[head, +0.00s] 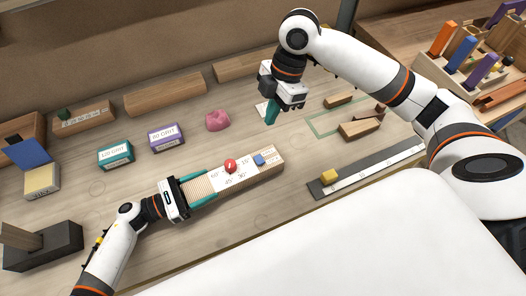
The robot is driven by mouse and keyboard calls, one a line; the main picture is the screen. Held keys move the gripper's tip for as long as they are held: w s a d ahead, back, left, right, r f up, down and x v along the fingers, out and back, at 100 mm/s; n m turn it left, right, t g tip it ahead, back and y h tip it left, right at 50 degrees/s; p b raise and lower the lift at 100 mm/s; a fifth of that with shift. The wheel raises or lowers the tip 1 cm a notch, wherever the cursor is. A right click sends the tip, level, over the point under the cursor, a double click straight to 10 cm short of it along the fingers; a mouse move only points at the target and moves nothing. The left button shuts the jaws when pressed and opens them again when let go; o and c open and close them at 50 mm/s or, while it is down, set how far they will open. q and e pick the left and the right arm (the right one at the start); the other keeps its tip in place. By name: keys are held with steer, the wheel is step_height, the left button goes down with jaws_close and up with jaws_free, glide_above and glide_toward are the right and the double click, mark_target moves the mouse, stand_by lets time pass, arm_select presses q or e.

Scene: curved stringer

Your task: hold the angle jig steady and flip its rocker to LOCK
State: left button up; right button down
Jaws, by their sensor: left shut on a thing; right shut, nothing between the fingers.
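The angle jig (238,180) is a light wooden block with a white face marked with angle figures. It lies on the bench left of centre, slanting up to the right. A red knob (230,166) sits on its face, and a small blue piece, seemingly the rocker (259,160), is near its right end. The rocker's setting is too small to read. My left gripper (203,189) is shut on the jig's ribbed left end, with its teal fingers along the two sides. My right gripper (270,117) is shut and empty, pointing down above the bench beyond the jig.
A teal box (115,155), a purple box (167,137) and a pink lump (217,121) stand behind the jig. Wooden pieces (359,129) lie near a green outline.

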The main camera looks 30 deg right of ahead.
stand_by(0.4)
glide_toward(260, 162)
steer(key=x, duration=0.5)
steer(key=shift+a, duration=0.25)
steer(key=shift+s+f, duration=0.1)
steer(key=shift+f, duration=0.5)
steer(key=shift+f, duration=0.1)
steer(key=shift+s+f+t, duration=0.2)
steer(key=shift+f+t, duration=0.05)
steer(key=shift+t, duration=0.25)
steer(key=shift+w, duration=0.1)
